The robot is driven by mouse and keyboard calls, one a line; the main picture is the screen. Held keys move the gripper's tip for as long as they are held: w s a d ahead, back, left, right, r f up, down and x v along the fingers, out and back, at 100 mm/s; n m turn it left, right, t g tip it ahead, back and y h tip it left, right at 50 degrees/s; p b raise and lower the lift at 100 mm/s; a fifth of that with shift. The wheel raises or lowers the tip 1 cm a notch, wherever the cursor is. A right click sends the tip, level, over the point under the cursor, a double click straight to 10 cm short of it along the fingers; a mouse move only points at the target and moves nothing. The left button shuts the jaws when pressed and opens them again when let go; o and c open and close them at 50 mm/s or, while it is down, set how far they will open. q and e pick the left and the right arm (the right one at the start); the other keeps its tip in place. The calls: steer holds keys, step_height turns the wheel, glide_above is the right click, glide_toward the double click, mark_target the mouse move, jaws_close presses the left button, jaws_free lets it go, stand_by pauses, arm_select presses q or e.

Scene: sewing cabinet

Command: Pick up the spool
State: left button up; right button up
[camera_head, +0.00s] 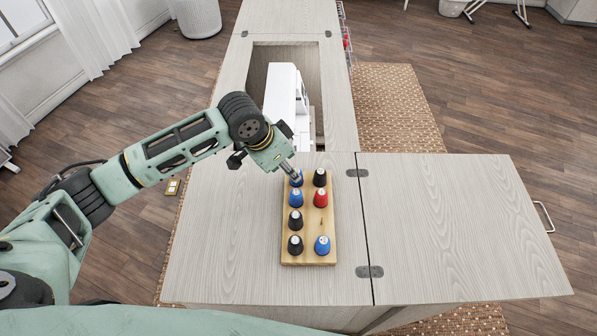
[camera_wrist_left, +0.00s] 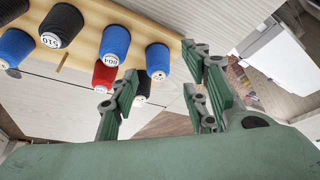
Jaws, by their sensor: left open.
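A wooden spool board (camera_head: 309,258) lies on the cabinet top with two rows of black, blue and red spools. The farthest spool in its left row is blue (camera_head: 297,182) and partly hidden by my left gripper (camera_head: 292,173). In the left wrist view this blue spool (camera_wrist_left: 158,56) shows between and just beyond the open fingertips. My left gripper is open and tilted, with nothing held; contact with the spool cannot be told. A black spool (camera_head: 320,177) stands right beside it, and another blue spool (camera_head: 296,197) stands nearer. My right gripper is out of view.
A red spool (camera_head: 320,198) stands in the right row, with a bare spot nearer to me. A white sewing machine (camera_head: 283,90) sits in the cabinet opening behind the board. The hinged right leaf (camera_head: 450,220) is clear.

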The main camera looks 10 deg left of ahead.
mark_target(295, 185)
arm_select(q)
steer(key=f, duration=0.1)
steer(key=d+f, duration=0.1)
steer(key=f+p, duration=0.1)
steer(key=shift+w+d, duration=0.1)
steer(key=shift+d, duration=0.25)
steer(key=shift+x, duration=1.1)
steer(key=shift+a, duration=0.15)
steer(key=c, duration=0.7)
steer(key=shift+c, duration=0.7)
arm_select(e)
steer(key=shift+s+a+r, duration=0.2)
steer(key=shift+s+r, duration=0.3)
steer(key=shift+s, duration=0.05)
